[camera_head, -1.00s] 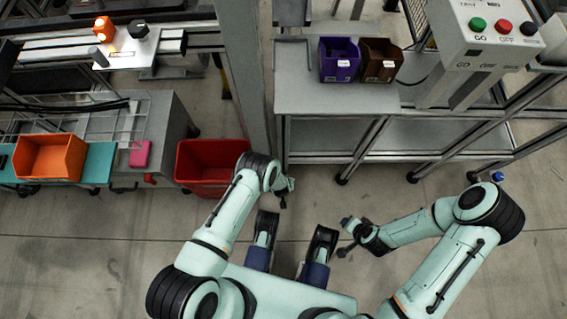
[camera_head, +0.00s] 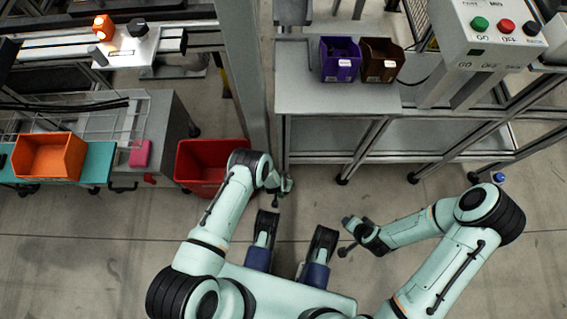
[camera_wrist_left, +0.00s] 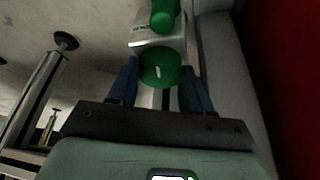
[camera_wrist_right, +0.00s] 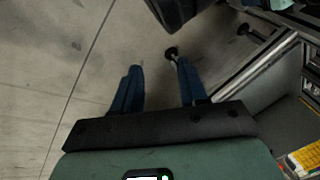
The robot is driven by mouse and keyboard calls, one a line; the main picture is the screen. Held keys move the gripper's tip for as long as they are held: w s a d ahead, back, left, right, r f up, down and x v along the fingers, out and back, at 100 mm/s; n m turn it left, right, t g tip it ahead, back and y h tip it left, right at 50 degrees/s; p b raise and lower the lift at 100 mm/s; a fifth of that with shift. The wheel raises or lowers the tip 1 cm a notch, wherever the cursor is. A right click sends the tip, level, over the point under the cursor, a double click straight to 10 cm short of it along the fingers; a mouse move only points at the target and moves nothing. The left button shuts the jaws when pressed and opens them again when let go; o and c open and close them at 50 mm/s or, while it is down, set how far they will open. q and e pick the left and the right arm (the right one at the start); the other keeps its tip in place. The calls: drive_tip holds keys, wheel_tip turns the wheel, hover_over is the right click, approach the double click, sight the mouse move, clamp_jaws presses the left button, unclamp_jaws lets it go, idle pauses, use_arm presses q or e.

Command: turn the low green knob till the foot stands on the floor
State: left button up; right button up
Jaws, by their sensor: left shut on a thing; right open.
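The low green knob (camera_wrist_left: 160,67), round with a small white mark on its face, sits between the fingers of my left gripper (camera_wrist_left: 161,92) in the left wrist view. The gripper is shut on it. A second green part (camera_wrist_left: 165,15) shows just above it, on a silver block (camera_wrist_left: 150,40). In the head view my left gripper (camera_head: 285,187) is low beside the grey post, and the knob cannot be made out there. The foot under the knob and its gap to the floor are hidden. My right gripper (camera_wrist_right: 160,88) is open and empty above the floor.
A red bin (camera_head: 205,165) stands on the floor left of my left gripper. A grey bench (camera_head: 305,95) with a purple bin (camera_head: 339,60) and a brown bin (camera_head: 381,60) is at the back. A button panel (camera_head: 490,40) is at the right. The floor in front is clear.

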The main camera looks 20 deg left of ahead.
use_arm(q)
drive_tip(key=shift+a+m+h+b, duration=0.1)
drive_tip(key=shift+m+h+b, duration=0.5)
drive_tip(key=shift+m, duration=1.1)
use_arm(e)
drive_tip(key=shift+s+d+f+g, duration=0.2)
drive_tip(key=shift+s+f+g, duration=0.3)
drive_tip(key=shift+s+f, duration=0.85)
drive_tip(key=shift+s, duration=0.1)
use_arm(q)
drive_tip(key=o, duration=1)
drive_tip(key=shift+o, duration=0.2)
use_arm(e)
drive_tip(key=shift+r, duration=0.2)
